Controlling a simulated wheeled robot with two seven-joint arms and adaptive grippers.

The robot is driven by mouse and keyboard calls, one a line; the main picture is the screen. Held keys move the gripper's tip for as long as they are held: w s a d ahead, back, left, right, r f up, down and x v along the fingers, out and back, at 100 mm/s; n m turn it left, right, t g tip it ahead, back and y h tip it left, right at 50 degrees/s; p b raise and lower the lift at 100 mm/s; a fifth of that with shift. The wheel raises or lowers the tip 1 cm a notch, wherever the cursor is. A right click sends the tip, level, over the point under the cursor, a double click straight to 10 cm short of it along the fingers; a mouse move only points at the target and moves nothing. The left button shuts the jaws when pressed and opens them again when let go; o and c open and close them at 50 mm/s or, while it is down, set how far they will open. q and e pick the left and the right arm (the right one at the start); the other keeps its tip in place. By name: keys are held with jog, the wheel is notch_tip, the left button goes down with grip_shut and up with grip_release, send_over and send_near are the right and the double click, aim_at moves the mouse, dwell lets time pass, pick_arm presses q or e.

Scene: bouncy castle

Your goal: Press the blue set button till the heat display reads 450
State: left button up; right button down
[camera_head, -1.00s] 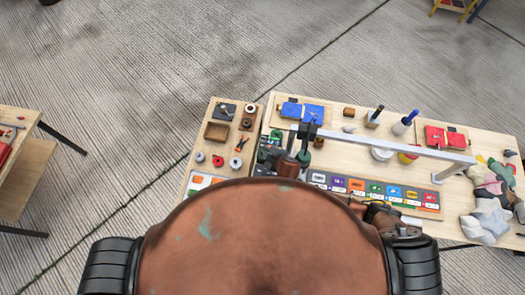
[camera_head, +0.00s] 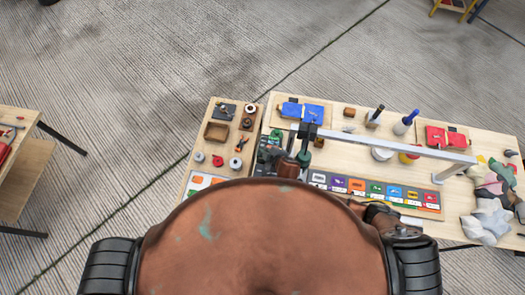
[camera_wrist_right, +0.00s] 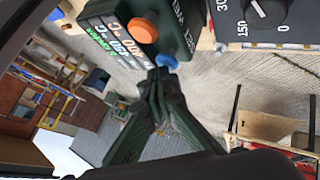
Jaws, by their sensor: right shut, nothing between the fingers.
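In the right wrist view, the blue set button (camera_wrist_right: 167,61) sticks out from a dark green housing (camera_wrist_right: 186,30). An orange button (camera_wrist_right: 142,30) stands beside it. The heat display (camera_wrist_right: 108,38) shows orange and green digits, turned over and partly cut off; I cannot read its value surely. My right gripper (camera_wrist_right: 158,75) is shut and empty, its fingertips right at the blue button. Whether they touch it I cannot tell. In the head view, my arm and body hide much of the spot.
A black dial panel (camera_wrist_right: 265,14) stands close by in the wrist view. In the head view, a grey metal bar (camera_head: 400,149) spans the table above a row of coloured cards (camera_head: 375,190).

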jog(key=shift+f, duration=0.45)
jog(key=shift+r, duration=0.1)
dwell(0.4)
jog(key=shift+r+p, duration=1.1)
jog(key=shift+r, duration=0.1)
notch_tip(320, 180, up, 5)
jog(key=p, duration=0.5)
dwell(0.7)
